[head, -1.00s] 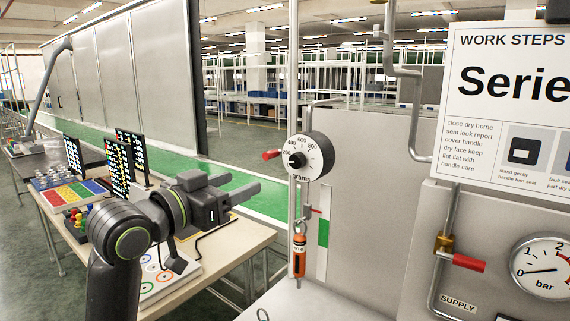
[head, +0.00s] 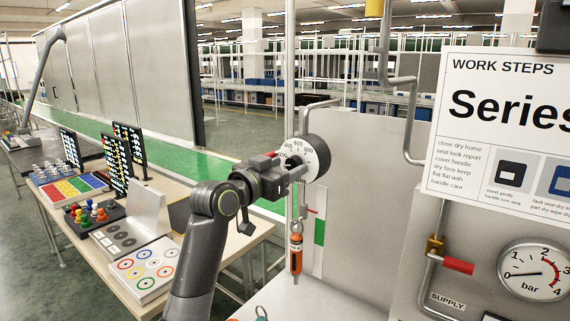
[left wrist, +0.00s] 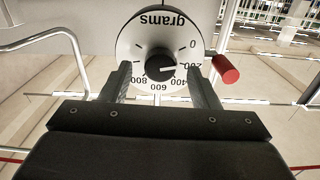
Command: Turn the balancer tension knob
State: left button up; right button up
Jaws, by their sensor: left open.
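The balancer's round dial (head: 312,157) hangs on a vertical pole and is marked in grams. Its black tension knob (left wrist: 159,65) is at the middle of the dial face in the left wrist view, with a white pointer line. My left gripper (head: 292,164) is in front of the dial in the head view. It is open, and in the left wrist view its two fingers (left wrist: 158,85) stand on either side of the knob, apart from it as far as I can tell. My right gripper is not in view.
A red-tipped handle (left wrist: 225,69) sticks out beside the dial. An orange tool (head: 296,249) hangs below it. A panel with a bar gauge (head: 534,271) and a work steps sign (head: 500,125) stands at right. A table with coloured trays (head: 150,268) is at left.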

pick_arm(q)
jog(key=shift+w+d, duration=0.1)
jog(key=shift+w, duration=0.05)
jog(key=c, duration=1)
jog(key=shift+o, duration=0.2)
jog(key=shift+f+m+b, duration=0.15)
jog(key=shift+m+b, duration=0.45)
jog(key=shift+b, duration=0.25)
jog(key=m+b, duration=0.5)
jog(key=shift+f, duration=0.1)
jog(key=m+b, duration=0.2)
jog(key=m, duration=0.1)
jog(key=shift+m+b, duration=0.3)
jog(key=shift+b, duration=0.1)
jog(key=shift+m+b, duration=0.8)
jog(key=shift+m, duration=0.4)
